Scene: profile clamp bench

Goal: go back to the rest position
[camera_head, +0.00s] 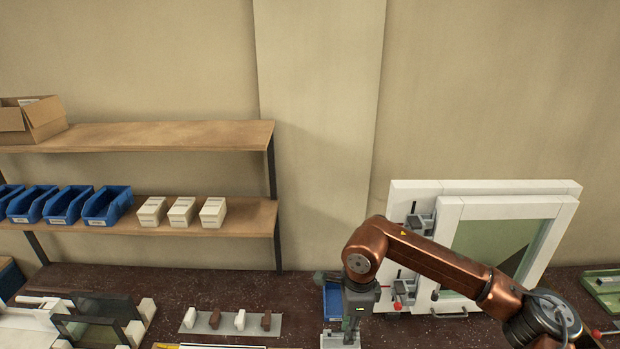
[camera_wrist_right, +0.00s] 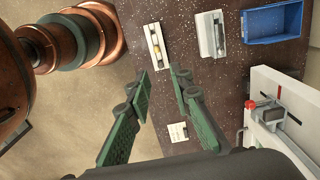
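My right arm comes in from the lower right of the head view, bent at the copper-coloured elbow. My left gripper is in neither view.
A white frame (camera_head: 400,250) with clamps stands close to my right arm. A blue bin (camera_wrist_right: 272,22), a grey holder (camera_wrist_right: 211,36) and a white block (camera_wrist_right: 155,46) lie near the gripper. A grey strip (camera_head: 215,322) holds small blocks. Shelves (camera_head: 170,134) stand at left.

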